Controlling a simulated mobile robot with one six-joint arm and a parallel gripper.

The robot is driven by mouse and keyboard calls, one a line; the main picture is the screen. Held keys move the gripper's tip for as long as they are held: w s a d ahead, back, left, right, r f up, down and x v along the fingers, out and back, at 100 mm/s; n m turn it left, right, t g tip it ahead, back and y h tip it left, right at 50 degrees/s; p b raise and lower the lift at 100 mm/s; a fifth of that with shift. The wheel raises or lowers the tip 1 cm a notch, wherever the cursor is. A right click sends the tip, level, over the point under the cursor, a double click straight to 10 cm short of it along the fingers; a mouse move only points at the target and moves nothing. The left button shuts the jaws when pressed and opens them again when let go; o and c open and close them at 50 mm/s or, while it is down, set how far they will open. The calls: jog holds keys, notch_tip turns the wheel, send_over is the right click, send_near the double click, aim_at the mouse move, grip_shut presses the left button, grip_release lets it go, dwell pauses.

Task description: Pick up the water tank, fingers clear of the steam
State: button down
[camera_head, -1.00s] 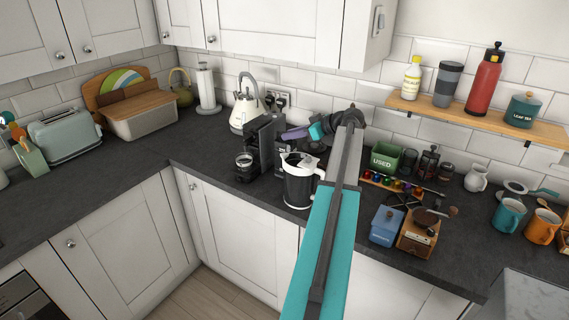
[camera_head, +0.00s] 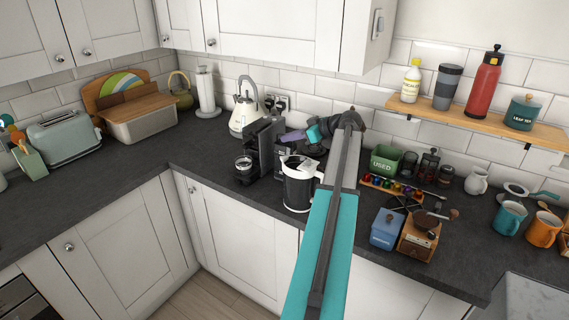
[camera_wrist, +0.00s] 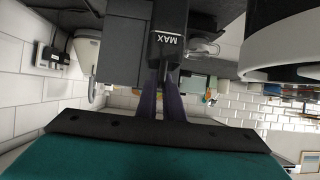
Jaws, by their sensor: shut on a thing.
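The dark water tank shows close up in the wrist view (camera_wrist: 168,45), with an upside-down white "MAX" mark on it. It stands against the black coffee machine (camera_head: 262,148), which also shows in the wrist view (camera_wrist: 124,48). My gripper (camera_wrist: 163,78) has its two purple-dark fingers shut on the tank just below the MAX mark as pictured. In the head view my gripper (camera_head: 288,138) reaches in from the right, behind the black jug; the tank is mostly hidden there. No steam can be made out in either view.
A black jug with a white handle (camera_head: 298,185) stands close in front of my gripper. A cream kettle (camera_head: 245,112) is behind the coffee machine. A green USED box (camera_head: 384,160), a blue box (camera_head: 387,228) and a wooden grinder (camera_head: 418,238) stand to the right.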

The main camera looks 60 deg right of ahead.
jog(key=shift+r, duration=2.1)
